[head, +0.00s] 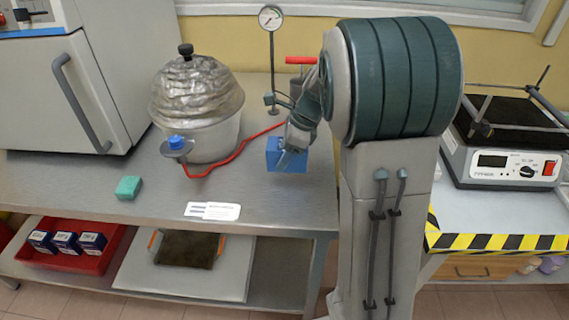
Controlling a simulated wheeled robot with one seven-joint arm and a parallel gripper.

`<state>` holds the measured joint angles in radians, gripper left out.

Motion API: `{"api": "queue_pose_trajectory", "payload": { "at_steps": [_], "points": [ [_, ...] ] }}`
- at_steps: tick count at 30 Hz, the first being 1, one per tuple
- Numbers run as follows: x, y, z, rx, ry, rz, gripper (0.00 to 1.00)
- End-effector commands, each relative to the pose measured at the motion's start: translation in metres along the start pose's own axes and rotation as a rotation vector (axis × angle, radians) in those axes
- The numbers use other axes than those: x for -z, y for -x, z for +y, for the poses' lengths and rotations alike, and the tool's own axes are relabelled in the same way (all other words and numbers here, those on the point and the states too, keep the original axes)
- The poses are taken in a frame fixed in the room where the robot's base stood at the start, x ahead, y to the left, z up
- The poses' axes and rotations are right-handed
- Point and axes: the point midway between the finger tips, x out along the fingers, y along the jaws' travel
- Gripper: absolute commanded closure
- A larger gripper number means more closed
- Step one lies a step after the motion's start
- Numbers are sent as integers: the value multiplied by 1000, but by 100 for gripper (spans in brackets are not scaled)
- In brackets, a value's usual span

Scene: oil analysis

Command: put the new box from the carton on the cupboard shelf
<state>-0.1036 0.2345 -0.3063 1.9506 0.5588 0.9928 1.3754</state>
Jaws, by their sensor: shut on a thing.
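My gripper (288,160) is at the right part of the steel bench, seen small and partly blocked by its own wrist. It is shut on a plain blue box (273,150), with the fingers across its front and right side. I cannot tell whether the box touches the bench top. No separate carton is clear to me. A grey-white cabinet (95,95) with a long handle (78,105) stands at the left, its front door shut. No shelf inside it shows.
A foil-covered pot (212,135) with a red hose (235,152) stands mid-bench, left of my gripper. A gauge stand (271,60) is behind. A green sponge (128,188) lies front left. A red tray (110,255) below holds several small boxes. The front middle bench is mostly clear.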

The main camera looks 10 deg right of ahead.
Motion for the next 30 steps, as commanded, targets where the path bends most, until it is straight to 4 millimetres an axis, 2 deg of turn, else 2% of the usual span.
{"api": "queue_pose_trajectory", "payload": {
  "at_steps": [6, 17, 18, 20, 21, 30],
  "points": [
    [13, -30, 1, -2, -3, 1, 78],
    [15, -34, 1, -1, -1, 1, 78],
    [16, -34, 1, -2, -1, 1, 45],
    [15, -34, 1, -2, -1, 1, 28],
    [15, -34, 1, -2, -1, 1, 26],
    [14, -31, 1, -1, 0, 1, 26]
  ]
}}
